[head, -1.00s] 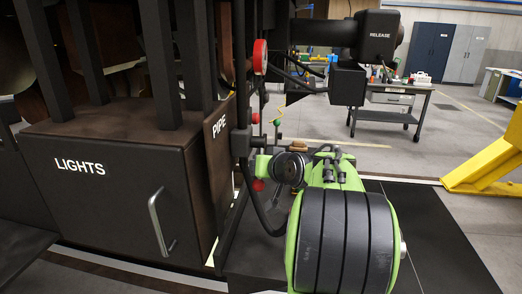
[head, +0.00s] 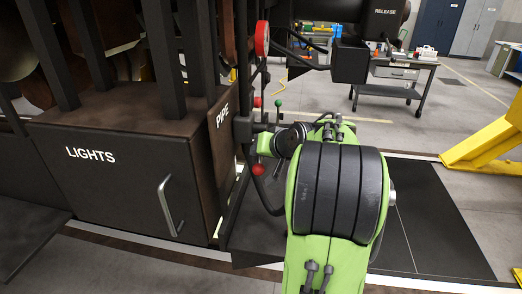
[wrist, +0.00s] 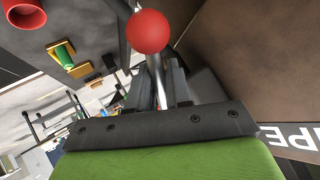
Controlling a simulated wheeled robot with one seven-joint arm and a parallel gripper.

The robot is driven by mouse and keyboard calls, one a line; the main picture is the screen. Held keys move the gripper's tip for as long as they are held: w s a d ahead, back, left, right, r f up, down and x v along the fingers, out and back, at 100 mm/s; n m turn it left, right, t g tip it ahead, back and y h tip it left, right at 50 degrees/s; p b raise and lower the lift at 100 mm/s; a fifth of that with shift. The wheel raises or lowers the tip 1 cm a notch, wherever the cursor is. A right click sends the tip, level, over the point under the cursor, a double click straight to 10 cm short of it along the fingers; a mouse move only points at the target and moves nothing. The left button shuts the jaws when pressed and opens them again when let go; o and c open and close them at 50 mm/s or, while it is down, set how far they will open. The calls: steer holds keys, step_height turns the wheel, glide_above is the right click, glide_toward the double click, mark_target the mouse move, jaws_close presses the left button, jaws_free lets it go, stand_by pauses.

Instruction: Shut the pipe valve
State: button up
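A lever with a red ball knob (wrist: 147,31) and a metal rod stands just beyond my gripper (wrist: 163,78) in the wrist view. The rod shows in line with the gap between my dark fingers; I cannot tell whether they touch it. In the head view, a red knob (head: 258,169) hangs low beside the dark box, just below the green end of my arm. My arm hides much of the fingers there. The side of the box carries a "PIPE" label (head: 221,112).
The dark box marked "LIGHTS" (head: 118,175) with a metal handle (head: 170,206) stands at left. Another red knob (head: 257,101) and a green knob (head: 278,104) are above my gripper. A yellow stand (head: 490,148) is at right. A work cart (head: 392,72) stands behind on open floor.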

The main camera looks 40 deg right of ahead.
steer(key=shift+o, duration=1.4)
steer(key=shift+d, duration=0.1)
steer(key=shift+b, duration=0.3)
